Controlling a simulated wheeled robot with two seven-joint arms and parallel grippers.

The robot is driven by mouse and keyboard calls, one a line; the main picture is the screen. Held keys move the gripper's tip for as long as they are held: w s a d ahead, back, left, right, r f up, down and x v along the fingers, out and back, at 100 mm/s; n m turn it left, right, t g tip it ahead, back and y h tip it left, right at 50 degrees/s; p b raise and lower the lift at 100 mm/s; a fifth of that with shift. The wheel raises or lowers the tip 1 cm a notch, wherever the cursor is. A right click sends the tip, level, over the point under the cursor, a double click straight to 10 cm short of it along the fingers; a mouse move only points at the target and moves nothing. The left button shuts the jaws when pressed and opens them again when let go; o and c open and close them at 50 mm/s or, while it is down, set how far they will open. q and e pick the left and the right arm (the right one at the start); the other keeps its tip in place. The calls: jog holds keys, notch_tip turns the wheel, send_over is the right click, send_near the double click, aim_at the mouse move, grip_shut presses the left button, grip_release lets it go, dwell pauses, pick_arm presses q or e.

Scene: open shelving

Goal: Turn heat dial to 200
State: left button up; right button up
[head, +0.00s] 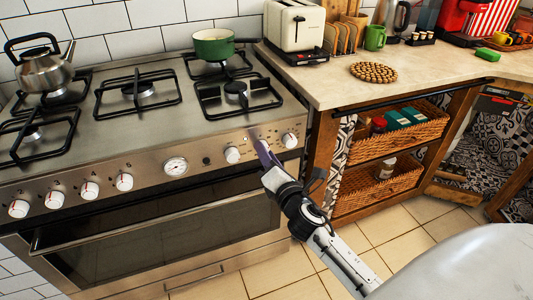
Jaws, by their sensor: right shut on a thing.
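The stove's front panel (150,174) carries a row of white dials and a round gauge (176,166). My right gripper (264,150), with purple fingers, reaches the right part of this panel. It is shut on a dial between two visible white dials, the left one (232,155) and the right one (289,140). The fingers hide most of the held dial, and its setting cannot be read. My left gripper is not in view.
The oven door handle (150,218) juts out below the panel. A kettle (43,65) and a green pot (213,45) stand on the hob. A wooden counter with wicker baskets (385,183) stands to the right. The tiled floor in front is clear.

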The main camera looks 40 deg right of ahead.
pick_arm(q)
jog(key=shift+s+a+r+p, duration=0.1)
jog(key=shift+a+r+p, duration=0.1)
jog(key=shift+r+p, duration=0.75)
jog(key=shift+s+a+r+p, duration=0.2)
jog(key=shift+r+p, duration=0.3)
jog(key=shift+p, duration=0.8)
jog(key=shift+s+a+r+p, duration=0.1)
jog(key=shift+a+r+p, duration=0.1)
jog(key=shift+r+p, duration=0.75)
pick_arm(e)
jog(key=shift+f+m+t+y, duration=0.1)
jog(key=shift+m+t+y, duration=0.15)
jog(key=shift+m, duration=4)
jog(key=shift+f+m+t+y, duration=0.1)
jog(key=shift+m+t+y, duration=0.1)
jog(key=shift+m, duration=4.1)
jog(key=shift+f+m+t+y, duration=0.15)
jog(key=shift+m+y, duration=0.1)
jog(key=shift+m, duration=4)
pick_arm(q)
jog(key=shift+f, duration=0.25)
pick_arm(e)
jog(key=shift+m, duration=0.3)
jog(key=o, duration=1)
jog(key=shift+r, duration=0.1)
